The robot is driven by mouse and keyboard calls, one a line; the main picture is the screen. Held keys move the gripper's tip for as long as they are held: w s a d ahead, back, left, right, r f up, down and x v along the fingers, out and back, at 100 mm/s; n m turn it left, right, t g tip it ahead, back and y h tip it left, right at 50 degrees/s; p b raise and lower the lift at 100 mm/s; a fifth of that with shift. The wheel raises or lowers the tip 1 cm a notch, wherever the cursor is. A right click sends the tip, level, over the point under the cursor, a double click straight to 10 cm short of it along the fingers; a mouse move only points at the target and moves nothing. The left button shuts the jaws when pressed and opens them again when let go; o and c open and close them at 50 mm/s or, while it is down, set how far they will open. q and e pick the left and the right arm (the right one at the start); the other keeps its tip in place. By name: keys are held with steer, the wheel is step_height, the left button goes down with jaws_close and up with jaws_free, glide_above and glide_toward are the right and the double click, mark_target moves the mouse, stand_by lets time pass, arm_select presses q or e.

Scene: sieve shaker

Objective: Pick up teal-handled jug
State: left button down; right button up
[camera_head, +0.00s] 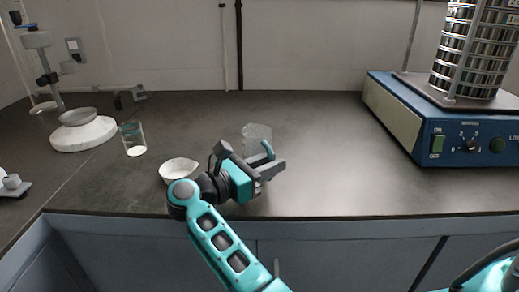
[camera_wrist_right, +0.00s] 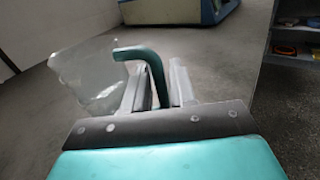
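The jug (camera_head: 257,134) is a clear vessel with a teal handle (camera_head: 267,149), standing on the grey worktop near the middle. In the right wrist view its clear body (camera_wrist_right: 90,75) is left of the fingers. The handle (camera_wrist_right: 152,68) passes between the two fingers, which are close on either side of it. My right gripper (camera_head: 270,168) is in front of the jug, seems shut on the handle, and hides the jug's lower part. My left gripper is not in view.
A white bowl (camera_head: 179,170) stands just left of my right gripper. A small clear beaker (camera_head: 133,140) and a white round-based stand (camera_head: 83,134) are farther left. A blue sieve shaker (camera_head: 455,142) stands at right. The worktop between jug and shaker is clear.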

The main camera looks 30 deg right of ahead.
steer(key=shift+w+d, duration=0.15)
steer(key=shift+d, duration=1.1)
jaws_close()
steer(key=shift+r, duration=0.1)
